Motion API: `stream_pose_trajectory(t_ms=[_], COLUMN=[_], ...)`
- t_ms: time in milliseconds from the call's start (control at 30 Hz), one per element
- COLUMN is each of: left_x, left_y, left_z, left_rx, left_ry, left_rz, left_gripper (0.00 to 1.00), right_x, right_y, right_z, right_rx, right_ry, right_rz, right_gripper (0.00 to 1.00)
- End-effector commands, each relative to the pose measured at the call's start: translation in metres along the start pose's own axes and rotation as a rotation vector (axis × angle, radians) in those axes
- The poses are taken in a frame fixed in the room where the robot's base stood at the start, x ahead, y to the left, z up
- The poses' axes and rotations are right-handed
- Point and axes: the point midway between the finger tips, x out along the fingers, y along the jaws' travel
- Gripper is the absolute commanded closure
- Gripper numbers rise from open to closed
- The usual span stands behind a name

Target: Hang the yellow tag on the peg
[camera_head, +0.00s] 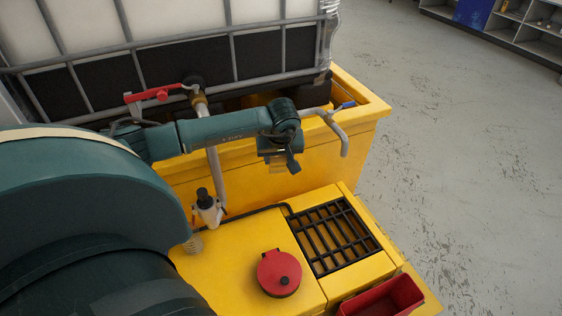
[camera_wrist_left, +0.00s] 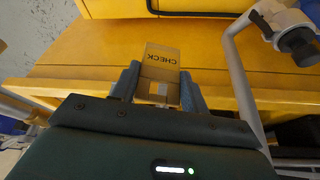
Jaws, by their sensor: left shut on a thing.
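The yellow tag (camera_wrist_left: 161,62), marked CHECK, sits between the two blue-grey fingers of my left gripper (camera_wrist_left: 160,88) in the left wrist view. The gripper is shut on it, and the word reads upside down there. In the head view my left gripper (camera_head: 291,163) hangs in front of the yellow bund wall, above the yellow deck. Only a small, dim part of the tag (camera_head: 277,168) shows beside the fingers there. I cannot make out the peg in either view. My right gripper is not in view.
A caged white tank (camera_head: 190,22) stands in the yellow bund (camera_head: 365,122). Grey pipes (camera_head: 335,128) rise close to the gripper on both sides. A red lid (camera_head: 279,273), black grate (camera_head: 335,237) and red bin (camera_head: 385,298) are below. Open floor (camera_head: 470,150) lies right.

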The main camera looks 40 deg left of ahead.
Motion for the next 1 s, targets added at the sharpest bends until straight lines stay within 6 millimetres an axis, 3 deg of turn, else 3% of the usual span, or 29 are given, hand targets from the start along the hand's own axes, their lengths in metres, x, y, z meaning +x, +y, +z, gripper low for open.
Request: stream_pose_trajectory(t_ms=[633,1000], left_x=[0.018,0.028], left_y=[-0.010,-0.014], left_z=[-0.034,-0.042], left_rx=[-0.002,-0.001], left_ry=[0.001,0.000], left_rz=[0.001,0.000], left_gripper=[0.80,0.80], right_x=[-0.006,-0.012], right_y=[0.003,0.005], right_z=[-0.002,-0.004], right_rx=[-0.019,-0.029], right_ry=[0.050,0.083], right_rz=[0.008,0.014], right_gripper=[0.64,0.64])
